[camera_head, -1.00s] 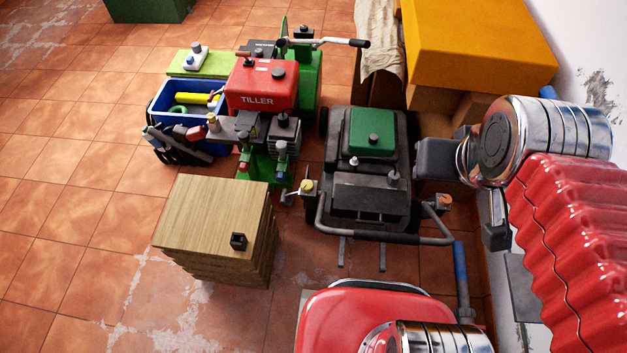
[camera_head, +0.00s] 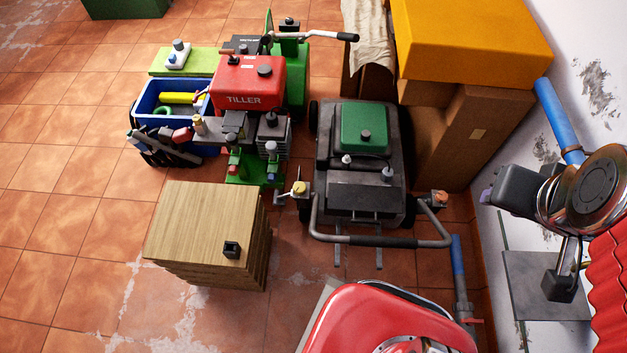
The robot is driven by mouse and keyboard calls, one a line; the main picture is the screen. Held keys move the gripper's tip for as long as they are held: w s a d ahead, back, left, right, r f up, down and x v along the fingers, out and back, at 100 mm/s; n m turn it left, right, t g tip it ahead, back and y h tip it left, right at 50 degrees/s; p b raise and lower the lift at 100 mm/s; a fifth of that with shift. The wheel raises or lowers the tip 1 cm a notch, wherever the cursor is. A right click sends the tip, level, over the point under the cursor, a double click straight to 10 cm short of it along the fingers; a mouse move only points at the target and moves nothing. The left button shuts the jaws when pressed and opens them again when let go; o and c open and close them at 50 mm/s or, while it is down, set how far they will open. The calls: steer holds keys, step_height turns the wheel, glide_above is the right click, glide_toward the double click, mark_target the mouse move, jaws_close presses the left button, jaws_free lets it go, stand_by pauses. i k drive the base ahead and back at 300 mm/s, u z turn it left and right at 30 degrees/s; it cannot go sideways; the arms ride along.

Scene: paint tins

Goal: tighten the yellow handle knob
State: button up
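The yellow knob (camera_head: 299,187) sits at the left end of the mower's handlebar (camera_head: 372,241), on a dark bracket. A similar orange knob (camera_head: 440,196) sits at the right end. The mower has a black deck and a green engine cover (camera_head: 364,128). My arm comes in at the right edge, with a red ribbed sleeve and a shiny metal joint. The dark end parts of my gripper (camera_head: 518,190) are in front of the wall, well to the right of the yellow knob and apart from it. Its fingers cannot be made out clearly, and nothing is visibly held.
A wooden block stack (camera_head: 200,215) stands left of the mower's handle. A red tiller (camera_head: 248,85) and a blue crate (camera_head: 150,96) stand behind it. Cardboard boxes (camera_head: 459,130) under a yellow one (camera_head: 470,38) stand at the right. Tiled floor is free at the left.

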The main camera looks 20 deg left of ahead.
mark_target(299, 187)
steer(key=z, duration=0.1)
steer(key=k, duration=1.05)
steer(key=u, duration=1.65)
steer(key=i, duration=1)
